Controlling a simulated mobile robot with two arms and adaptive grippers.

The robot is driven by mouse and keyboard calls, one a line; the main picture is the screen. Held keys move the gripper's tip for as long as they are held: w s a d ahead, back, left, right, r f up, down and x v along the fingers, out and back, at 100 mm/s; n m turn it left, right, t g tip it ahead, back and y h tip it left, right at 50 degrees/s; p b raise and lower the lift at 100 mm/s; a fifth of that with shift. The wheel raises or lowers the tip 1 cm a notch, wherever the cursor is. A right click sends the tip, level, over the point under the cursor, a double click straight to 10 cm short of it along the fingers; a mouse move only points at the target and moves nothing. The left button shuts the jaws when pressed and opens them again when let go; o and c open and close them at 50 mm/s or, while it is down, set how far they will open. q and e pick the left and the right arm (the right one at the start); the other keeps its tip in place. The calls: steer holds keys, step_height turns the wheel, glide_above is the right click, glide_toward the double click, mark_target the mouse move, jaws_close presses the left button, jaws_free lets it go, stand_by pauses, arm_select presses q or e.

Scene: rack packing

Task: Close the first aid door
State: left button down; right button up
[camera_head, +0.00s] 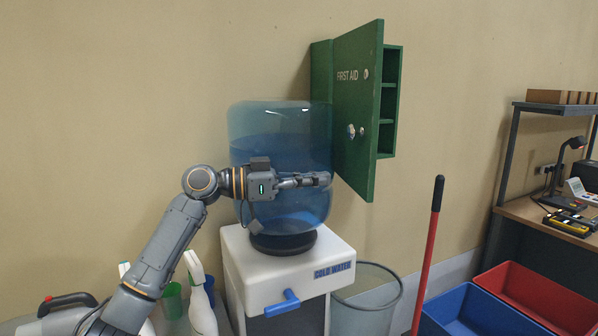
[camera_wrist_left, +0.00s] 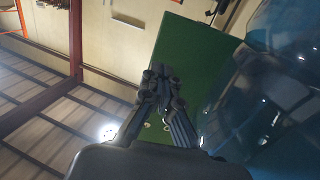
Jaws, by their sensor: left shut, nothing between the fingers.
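The green first aid door (camera_head: 356,105), lettered FIRST AID, stands open, swung out from the green wall cabinet (camera_head: 390,100). The cabinet's shelves show beyond the door's right edge. My left gripper (camera_head: 326,180) is shut and empty, in front of the blue water bottle and near the door's lower left edge. In the left wrist view the shut fingers (camera_wrist_left: 158,82) overlap the green door panel (camera_wrist_left: 188,50); I cannot tell whether they touch it. My right gripper is not in view.
The blue water bottle (camera_head: 275,140) stands on a white water cooler (camera_head: 260,262) below the cabinet, close to my left arm. A wire bin (camera_head: 370,295), a red pole (camera_head: 430,245), and red (camera_head: 530,295) and blue (camera_head: 480,312) bins are at right. White spray bottles (camera_head: 200,300) stand at lower left.

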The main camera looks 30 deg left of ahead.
mark_target(367, 176)
arm_select(q)
steer(key=p+x, duration=0.1)
steer(key=x, duration=0.3)
steer(key=p+x, duration=0.1)
steer(key=x, duration=0.1)
steer(key=shift+w+d+r+p, duration=0.1)
steer(key=shift+d+r+p, duration=0.05)
steer(key=shift+r+p, duration=0.15)
steer(key=shift+w+d+f, duration=0.25)
steer(key=shift+w+d, duration=0.2)
steer(key=shift+d, duration=0.15)
steer(key=shift+p, duration=0.3)
